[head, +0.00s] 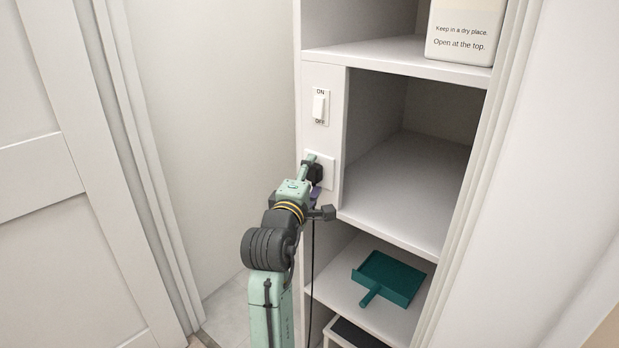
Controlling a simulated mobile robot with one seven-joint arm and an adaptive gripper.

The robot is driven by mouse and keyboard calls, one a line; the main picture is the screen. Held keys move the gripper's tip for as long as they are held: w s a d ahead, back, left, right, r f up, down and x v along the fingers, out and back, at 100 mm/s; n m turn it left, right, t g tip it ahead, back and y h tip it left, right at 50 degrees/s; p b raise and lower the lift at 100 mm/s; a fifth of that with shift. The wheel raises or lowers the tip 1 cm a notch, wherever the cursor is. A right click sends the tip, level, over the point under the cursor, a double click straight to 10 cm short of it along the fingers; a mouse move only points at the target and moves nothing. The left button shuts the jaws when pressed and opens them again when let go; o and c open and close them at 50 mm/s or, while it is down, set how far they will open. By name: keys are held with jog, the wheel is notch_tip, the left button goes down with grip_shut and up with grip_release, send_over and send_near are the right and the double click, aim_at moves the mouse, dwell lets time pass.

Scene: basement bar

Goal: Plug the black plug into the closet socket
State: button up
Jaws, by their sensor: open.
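The black plug (316,173) is against the white closet socket (329,162) on the narrow front panel of the shelving. I cannot tell how deep its pins sit, as the plug and my gripper cover the socket's face. A thin black cable (312,250) hangs down below the plug. My gripper (312,176) is at the socket, with its fingers open around or just beside the plug. The near part of my gripper hides some of the plug, so contact is unclear.
An ON/OFF switch (320,106) is above the socket. A teal dustpan (388,278) lies on a lower shelf, and a labelled white container (465,32) stands on the upper one. The middle shelf (405,185) is empty. A white door (60,190) is at left.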

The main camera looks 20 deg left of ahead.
jog(key=s, duration=1.2)
jog(key=shift+d, duration=0.25)
